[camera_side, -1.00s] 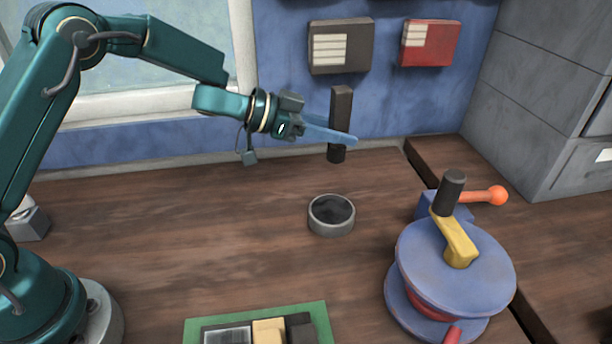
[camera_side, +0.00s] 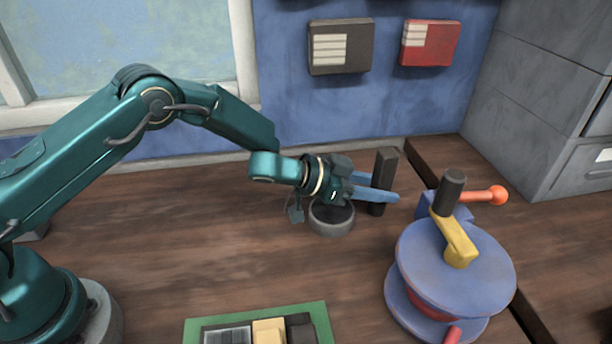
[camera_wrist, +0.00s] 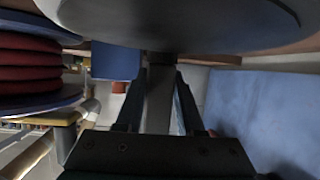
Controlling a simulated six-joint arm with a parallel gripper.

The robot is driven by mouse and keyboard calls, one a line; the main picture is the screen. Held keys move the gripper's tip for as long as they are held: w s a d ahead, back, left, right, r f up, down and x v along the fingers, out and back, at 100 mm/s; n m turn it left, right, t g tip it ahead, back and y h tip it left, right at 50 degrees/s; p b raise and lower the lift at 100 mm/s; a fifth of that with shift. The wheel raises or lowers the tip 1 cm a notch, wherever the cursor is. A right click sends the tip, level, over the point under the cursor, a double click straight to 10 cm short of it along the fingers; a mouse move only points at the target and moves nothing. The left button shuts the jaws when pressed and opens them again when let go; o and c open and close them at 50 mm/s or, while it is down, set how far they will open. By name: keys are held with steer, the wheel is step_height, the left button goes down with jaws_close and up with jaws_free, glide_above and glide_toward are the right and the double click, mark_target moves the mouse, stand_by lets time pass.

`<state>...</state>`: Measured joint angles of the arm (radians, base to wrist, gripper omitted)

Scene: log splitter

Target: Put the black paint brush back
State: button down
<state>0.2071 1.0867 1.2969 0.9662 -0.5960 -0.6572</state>
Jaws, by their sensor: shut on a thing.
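The black paint brush (camera_side: 386,166) is a dark, upright bar, held between the blue fingers of my gripper (camera_side: 380,192). Its lower end is close to the table; I cannot tell whether it touches. In the wrist view the dark brush (camera_wrist: 158,98) runs between the two fingers (camera_wrist: 158,95). A round grey dish (camera_side: 331,228) with a dark inside stands on the table, left of the brush in the side view. My gripper's body partly covers the dish's top.
A blue reel with a yellow crank (camera_side: 460,250) and an orange-knobbed lever (camera_side: 485,195) stands to the right. A green-rimmed tray (camera_side: 322,318) lies at the front. A dark box (camera_side: 340,46) and a red box (camera_side: 430,42) hang on the blue wall.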

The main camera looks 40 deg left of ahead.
steer(key=shift+f, duration=0.25)
steer(key=c, duration=0.5)
jaws_free()
steer(key=shift+s+a+r, duration=0.1)
